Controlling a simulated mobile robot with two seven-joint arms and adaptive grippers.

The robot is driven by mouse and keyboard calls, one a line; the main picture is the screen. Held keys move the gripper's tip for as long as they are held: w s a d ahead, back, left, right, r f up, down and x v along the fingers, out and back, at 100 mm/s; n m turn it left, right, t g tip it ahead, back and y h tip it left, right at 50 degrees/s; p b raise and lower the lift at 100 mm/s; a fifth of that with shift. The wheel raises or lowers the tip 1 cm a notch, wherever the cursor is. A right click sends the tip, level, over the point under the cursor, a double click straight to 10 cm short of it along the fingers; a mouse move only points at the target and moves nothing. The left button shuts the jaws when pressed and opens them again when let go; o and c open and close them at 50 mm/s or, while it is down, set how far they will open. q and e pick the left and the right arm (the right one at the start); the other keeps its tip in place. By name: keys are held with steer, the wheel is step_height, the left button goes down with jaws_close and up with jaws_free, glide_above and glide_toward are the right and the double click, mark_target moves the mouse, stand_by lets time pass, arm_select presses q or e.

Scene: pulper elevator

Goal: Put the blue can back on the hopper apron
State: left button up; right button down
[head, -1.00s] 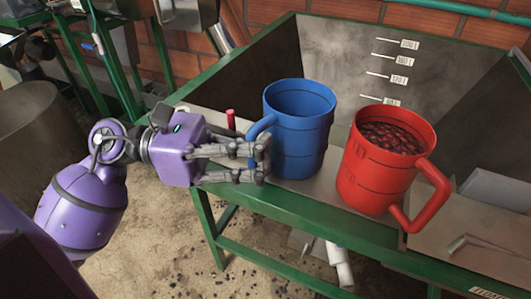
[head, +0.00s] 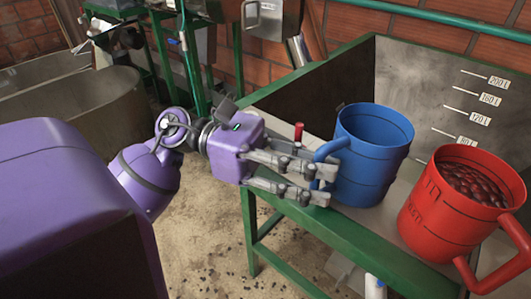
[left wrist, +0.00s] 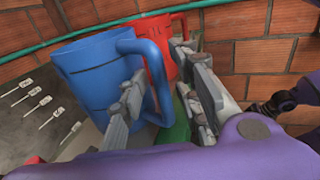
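The blue can (head: 376,155) stands upright on the metal hopper apron (head: 345,212), its handle turned toward my left gripper. My left gripper (head: 320,184) is at that handle, with its fingers apart. In the left wrist view the blue can (left wrist: 92,80) is on the left. There one finger of my left gripper (left wrist: 158,70) lies by the inside of the handle loop and the other outside it, with a gap between the handle and the outer finger. My right gripper is not in view.
A red can (head: 448,222) full of dark red cherries stands close to the right of the blue can on the apron. The hopper (head: 425,75) with volume marks is behind. A short red peg (head: 298,131) stands near the gripper. A green frame (head: 255,215) edges the apron.

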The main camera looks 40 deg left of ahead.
arm_select(q)
steer(key=b+v, duration=0.2)
steer(key=v, duration=0.8)
steer(key=shift+a, duration=0.15)
